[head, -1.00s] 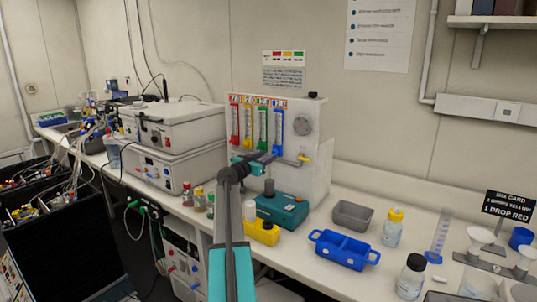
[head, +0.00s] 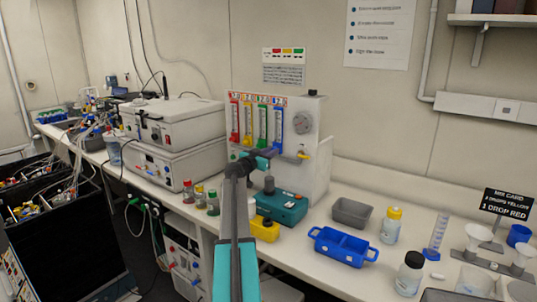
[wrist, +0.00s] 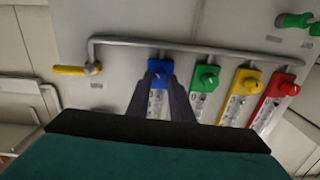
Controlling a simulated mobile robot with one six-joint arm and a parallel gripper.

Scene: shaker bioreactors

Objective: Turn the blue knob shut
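The blue knob (wrist: 158,74) sits at the end of the blue-marked flow tube on the panel, the last in a row of coloured knobs. In the wrist view my gripper (wrist: 160,84) reaches toward it, with one dark finger on each side of it. The fingers look open, with the knob showing between their tips; I cannot tell whether they touch it. In the head view my gripper (head: 268,154) is in front of the lower part of the panel, below the blue tube (head: 279,125), and largely hides the knob.
Green (wrist: 207,77), yellow (wrist: 249,84) and red (wrist: 288,89) knobs stand in line beside the blue one. A grey pipe (wrist: 200,48) with a yellow-handled valve (wrist: 78,69) runs close by. A teal box (head: 283,211) and yellow block (head: 264,229) stand below on the bench.

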